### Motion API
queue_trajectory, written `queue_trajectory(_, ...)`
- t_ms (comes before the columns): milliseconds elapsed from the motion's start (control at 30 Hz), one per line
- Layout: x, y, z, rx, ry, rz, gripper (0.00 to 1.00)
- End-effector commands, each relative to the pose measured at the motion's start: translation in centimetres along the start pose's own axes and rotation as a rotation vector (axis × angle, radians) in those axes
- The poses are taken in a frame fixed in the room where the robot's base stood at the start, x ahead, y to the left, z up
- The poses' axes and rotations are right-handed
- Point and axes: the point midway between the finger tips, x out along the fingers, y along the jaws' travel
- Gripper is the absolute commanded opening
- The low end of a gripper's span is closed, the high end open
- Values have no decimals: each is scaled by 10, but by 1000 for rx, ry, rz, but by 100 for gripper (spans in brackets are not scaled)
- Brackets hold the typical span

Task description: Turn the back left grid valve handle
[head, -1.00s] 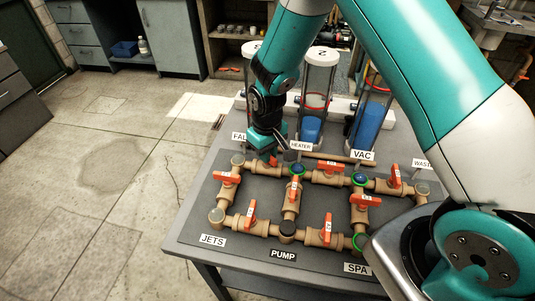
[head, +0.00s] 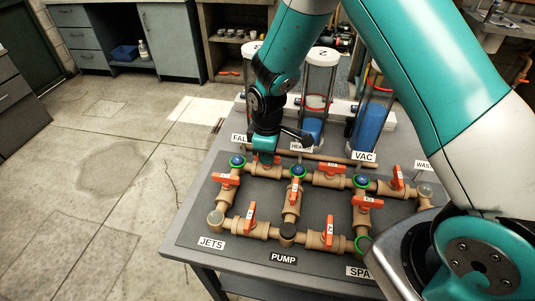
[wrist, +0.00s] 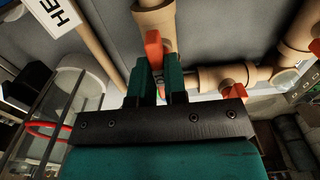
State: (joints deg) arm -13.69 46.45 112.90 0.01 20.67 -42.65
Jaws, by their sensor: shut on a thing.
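The grid of tan pipes with orange valve handles lies on a dark mat on the table. My gripper (head: 266,156) is at the back left of the grid, between the back left corner cap (head: 238,161) and the blue cap (head: 298,171) to its right. In the wrist view my gripper's two teal fingers (wrist: 160,82) are closed around the orange back left valve handle (wrist: 153,46), whose end sticks out beyond them. In the head view my gripper hides most of this handle. The back left corner cap shows blue with a green ring.
Other orange handles stand close by, such as the left side handle (head: 226,180) and the back right one (head: 397,177). The HEATER sign (head: 301,147) and clear cylinders (head: 318,90) stand just behind the grid. Floor left of the table is clear.

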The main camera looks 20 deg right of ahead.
Motion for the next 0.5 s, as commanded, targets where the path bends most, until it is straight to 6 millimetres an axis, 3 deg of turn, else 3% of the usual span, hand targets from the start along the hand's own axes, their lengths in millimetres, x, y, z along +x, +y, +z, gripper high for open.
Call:
queue_trajectory(467,-1,0,0,-16,1,1,0)
queue_trajectory(500,-1,0,0,-16,1,1,17)
